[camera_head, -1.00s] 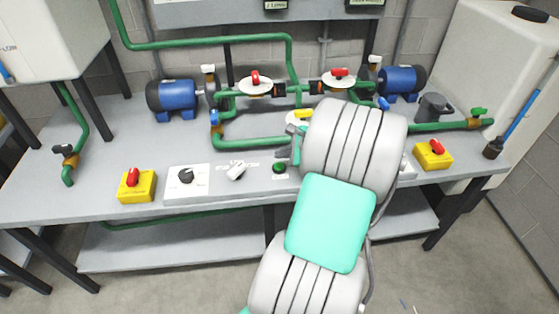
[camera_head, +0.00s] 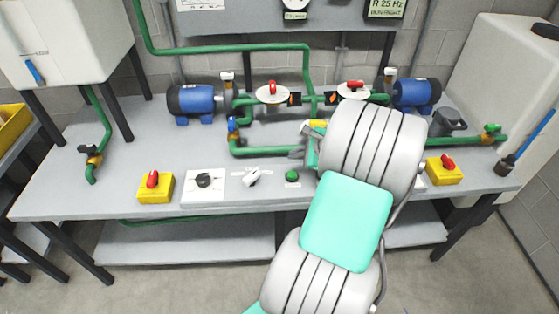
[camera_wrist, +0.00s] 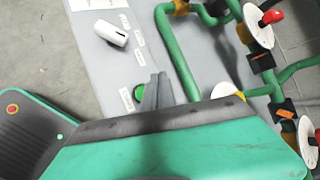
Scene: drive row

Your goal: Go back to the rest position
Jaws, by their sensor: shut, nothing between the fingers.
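My gripper (camera_head: 297,153) is over the bench (camera_head: 75,180) in the head view, partly hidden by my own white and mint arm. In the wrist view its dark grey fingers (camera_wrist: 157,92) are together, with nothing between them. They appear beside the green button (camera_wrist: 139,92) there; the button also shows in the head view (camera_head: 292,176). I cannot tell the exact height of the fingers above the bench. The white selector handle (camera_wrist: 111,33) is apart from the fingers, and it also shows in the head view (camera_head: 251,177).
Green pipes (camera_head: 262,151), red-handled valves (camera_head: 272,92) and blue pumps (camera_head: 195,103) stand behind my gripper. Yellow switch boxes (camera_head: 155,187) sit near the bench's front edge, left and right. White tanks (camera_head: 62,38) flank the bench. Floor in front is open.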

